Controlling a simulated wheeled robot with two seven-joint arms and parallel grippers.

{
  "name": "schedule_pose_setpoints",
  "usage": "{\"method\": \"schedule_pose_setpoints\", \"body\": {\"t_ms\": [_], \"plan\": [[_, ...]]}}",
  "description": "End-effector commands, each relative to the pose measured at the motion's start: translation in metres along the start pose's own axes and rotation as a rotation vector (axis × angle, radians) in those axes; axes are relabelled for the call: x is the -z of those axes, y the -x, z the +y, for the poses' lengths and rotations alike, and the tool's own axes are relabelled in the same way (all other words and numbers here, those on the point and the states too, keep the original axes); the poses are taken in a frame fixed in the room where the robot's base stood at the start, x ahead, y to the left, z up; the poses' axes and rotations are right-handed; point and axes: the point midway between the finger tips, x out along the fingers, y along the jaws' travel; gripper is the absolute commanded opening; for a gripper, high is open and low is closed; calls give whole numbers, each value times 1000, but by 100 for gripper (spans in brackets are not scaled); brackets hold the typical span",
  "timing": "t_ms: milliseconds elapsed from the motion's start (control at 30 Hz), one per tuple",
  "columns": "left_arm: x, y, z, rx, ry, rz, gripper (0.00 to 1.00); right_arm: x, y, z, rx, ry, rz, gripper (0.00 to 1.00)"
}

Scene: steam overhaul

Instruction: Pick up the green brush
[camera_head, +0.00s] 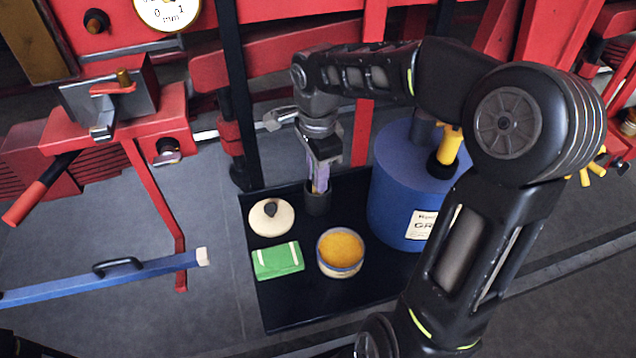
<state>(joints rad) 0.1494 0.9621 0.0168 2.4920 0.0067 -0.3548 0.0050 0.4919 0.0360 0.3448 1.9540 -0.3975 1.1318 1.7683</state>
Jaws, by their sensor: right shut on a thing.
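My right gripper (319,182) points down at the back of a black tray (285,312), over a small dark cup (317,203). It is shut on a slim upright thing, seen only as a narrow purplish and tan strip between the fingers. I cannot tell whether this is the green brush; no green shows on it, and its lower end is hidden in or behind the cup. A green block-like item with pale bands (278,261) lies at the tray's left. My left gripper is not in view.
A cream round lid with a dark knob (271,217) and an open tin of yellow-orange stuff (341,252) sit on the tray. A large blue drum (398,205) stands at right, close to my right arm. Red machine frames (290,62) rise behind; a blue bar (150,267) lies left.

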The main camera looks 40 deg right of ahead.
Motion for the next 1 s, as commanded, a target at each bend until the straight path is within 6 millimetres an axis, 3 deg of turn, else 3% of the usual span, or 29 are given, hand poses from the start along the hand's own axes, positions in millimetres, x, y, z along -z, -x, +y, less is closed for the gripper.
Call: {"method": "schedule_pose_setpoints", "body": {"t_ms": [400,567,933,1000], "plan": [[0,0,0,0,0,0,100,0,1,0,1,0,0,0],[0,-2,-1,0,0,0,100,0,10,-1,3,0,1,0],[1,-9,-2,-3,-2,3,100,0,76,-1,4,0,0,0],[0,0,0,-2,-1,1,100,0,91,0,2,0,0,0]]}}
